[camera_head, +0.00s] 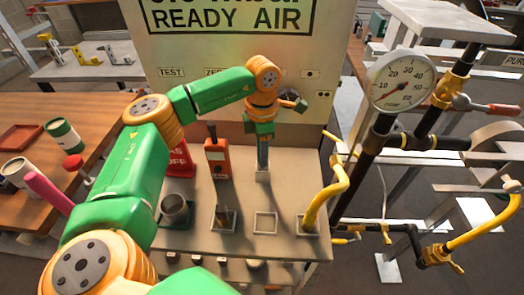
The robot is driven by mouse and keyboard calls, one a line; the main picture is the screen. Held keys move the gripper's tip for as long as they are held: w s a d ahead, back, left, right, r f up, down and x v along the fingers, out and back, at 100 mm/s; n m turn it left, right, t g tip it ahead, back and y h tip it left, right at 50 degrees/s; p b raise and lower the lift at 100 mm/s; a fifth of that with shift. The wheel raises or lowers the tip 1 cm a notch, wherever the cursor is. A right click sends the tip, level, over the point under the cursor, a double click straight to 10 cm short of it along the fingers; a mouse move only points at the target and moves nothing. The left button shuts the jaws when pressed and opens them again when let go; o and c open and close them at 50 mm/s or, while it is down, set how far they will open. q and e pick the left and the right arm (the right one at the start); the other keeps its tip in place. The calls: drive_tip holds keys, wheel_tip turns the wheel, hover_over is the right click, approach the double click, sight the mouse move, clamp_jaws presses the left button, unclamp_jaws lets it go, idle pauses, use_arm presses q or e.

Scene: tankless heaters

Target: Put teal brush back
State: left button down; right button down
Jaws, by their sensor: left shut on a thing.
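My left arm reaches in from the left, over the grey bench (190,240). Its gripper (264,125) is shut on a slim grey-teal thing, which looks like the teal brush (263,153). The brush hangs roughly upright below the jaws, its upper part hidden by them. A second pale square holder (265,223), nearer me, looks empty. My right gripper is not in view.
A yellow pipe (322,205) rises at the bench's right. A pressure gauge (402,80) is at right.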

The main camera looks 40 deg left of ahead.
use_arm(q)
drive_tip(key=shift+f, duration=0.5)
drive_tip(key=shift+f, duration=0.15)
drive_tip(key=c, duration=0.5)
unclamp_jaws()
drive_tip(key=shift+c, duration=0.2)
drive_tip(key=shift+r, duration=0.4)
wheel_tip(320, 180, up, 12)
drive_tip(key=shift+f, duration=0.15)
